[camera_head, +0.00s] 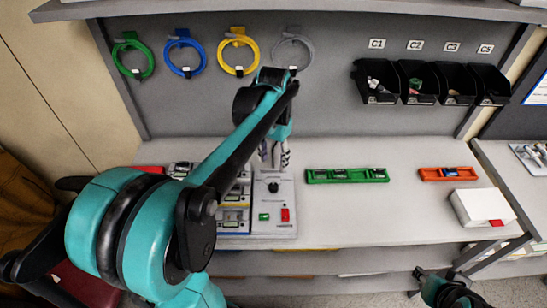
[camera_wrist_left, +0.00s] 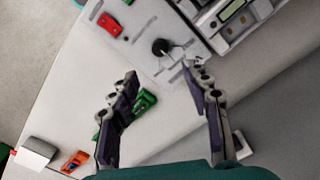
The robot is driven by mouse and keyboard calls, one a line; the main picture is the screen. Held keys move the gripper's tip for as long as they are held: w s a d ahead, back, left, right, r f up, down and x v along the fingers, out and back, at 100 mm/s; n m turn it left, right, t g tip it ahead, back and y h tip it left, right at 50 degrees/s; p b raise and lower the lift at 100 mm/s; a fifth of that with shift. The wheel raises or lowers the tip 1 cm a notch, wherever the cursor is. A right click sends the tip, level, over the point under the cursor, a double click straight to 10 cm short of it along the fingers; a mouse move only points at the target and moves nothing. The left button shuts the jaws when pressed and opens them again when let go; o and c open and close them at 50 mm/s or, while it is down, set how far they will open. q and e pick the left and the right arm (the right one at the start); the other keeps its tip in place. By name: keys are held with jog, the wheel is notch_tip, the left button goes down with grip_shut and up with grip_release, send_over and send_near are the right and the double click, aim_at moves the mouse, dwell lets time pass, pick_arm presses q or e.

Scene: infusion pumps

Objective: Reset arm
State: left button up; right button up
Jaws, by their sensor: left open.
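My left arm reaches in from the left in the head view, over the workbench (camera_head: 400,215). Its gripper (camera_head: 276,155) is above the rear edge of a grey control panel (camera_head: 273,230), partly hidden by the arm. In the left wrist view the gripper (camera_wrist_left: 165,92) has its two dark fingers spread wide, with nothing between them. The panel has a black knob (camera_wrist_left: 162,47), a red switch (camera_wrist_left: 110,25) and a green switch. The stack of infusion pumps (camera_head: 236,214) beside the panel is partly hidden behind my arm.
A green tray (camera_head: 347,181) and an orange tray (camera_head: 449,180) lie on the bench to the right, near a white box (camera_head: 478,207). Black bins (camera_head: 377,98) and coiled cables (camera_head: 240,68) hang on the back wall. The bench front between panel and box is clear.

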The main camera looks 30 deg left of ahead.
pick_arm(q)
jog(key=s+d+f+t+b, duration=0.1)
jog(key=s+d+f+t, duration=0.1)
jog(key=s+d, duration=0.1)
jog(key=s+d+f+t+b, duration=0.1)
jog(key=s+d+t, duration=0.1)
jog(key=s+d, duration=0.2)
jog(key=s+d+f+t+b, duration=0.1)
jog(key=s+d+f+t, duration=0.1)
jog(key=s+d, duration=0.1)
jog(key=shift+s+d+f+t, duration=0.2)
jog(key=shift+d+f+t, duration=0.1)
jog(key=shift+d, duration=0.2)
jog(key=shift+s+d+f+t+b, duration=0.2)
jog(key=shift+d+f+t+b, duration=0.1)
